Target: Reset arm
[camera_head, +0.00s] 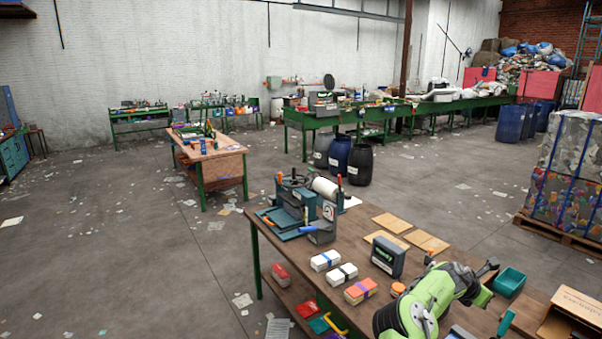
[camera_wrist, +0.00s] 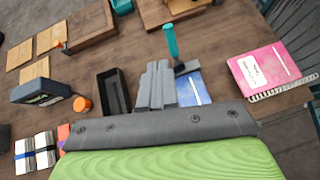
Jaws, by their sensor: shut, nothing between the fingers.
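My gripper (camera_wrist: 158,66) shows in the wrist view as grey fingers pressed together, shut with nothing between them. It is over the brown workbench, between a black open tray (camera_wrist: 114,92) and a blue sheet or booklet (camera_wrist: 192,88). In the head view my green arm (camera_head: 430,300) is folded low over the right part of the workbench (camera_head: 345,222). The fingers cannot be made out clearly there.
A grey display device (camera_head: 387,256), an orange roll (camera_head: 398,288) and a teal bin (camera_head: 510,282) stand near my arm. A teal-handled tool (camera_wrist: 170,42) and a pink notebook (camera_wrist: 268,70) lie close to the gripper. A cardboard box (camera_head: 572,308) is at the right.

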